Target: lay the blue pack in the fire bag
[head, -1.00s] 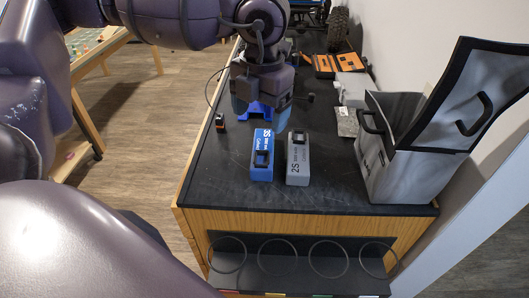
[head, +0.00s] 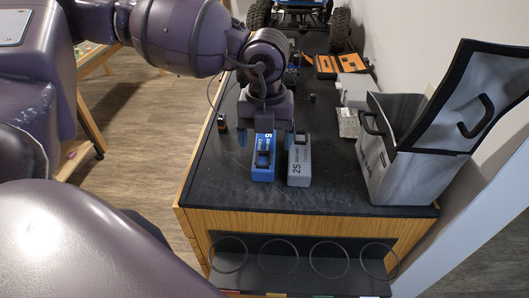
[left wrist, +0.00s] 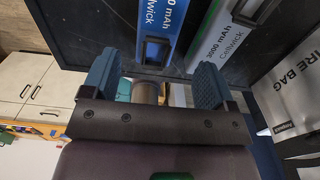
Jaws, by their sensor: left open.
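The blue pack (head: 263,168) lies on the dark bench top, marked 2S, with a black connector on top. It also shows at the top of the left wrist view (left wrist: 176,22). My left gripper (head: 266,138) is open and empty above the far end of the blue pack, its blue fingers apart. I cannot tell whether a finger touches it. The fire bag (head: 402,185) stands upright at the right end of the bench, silvery grey with black trim, its lid raised. Its lettered side shows in the left wrist view (left wrist: 288,92). My right gripper is not in view.
A grey 2S pack (head: 299,170) lies close beside the blue pack on the right. A small black and orange item (head: 222,123) stands near the left edge. Orange tool cases and a large-wheeled crawler (head: 300,15) are farther back.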

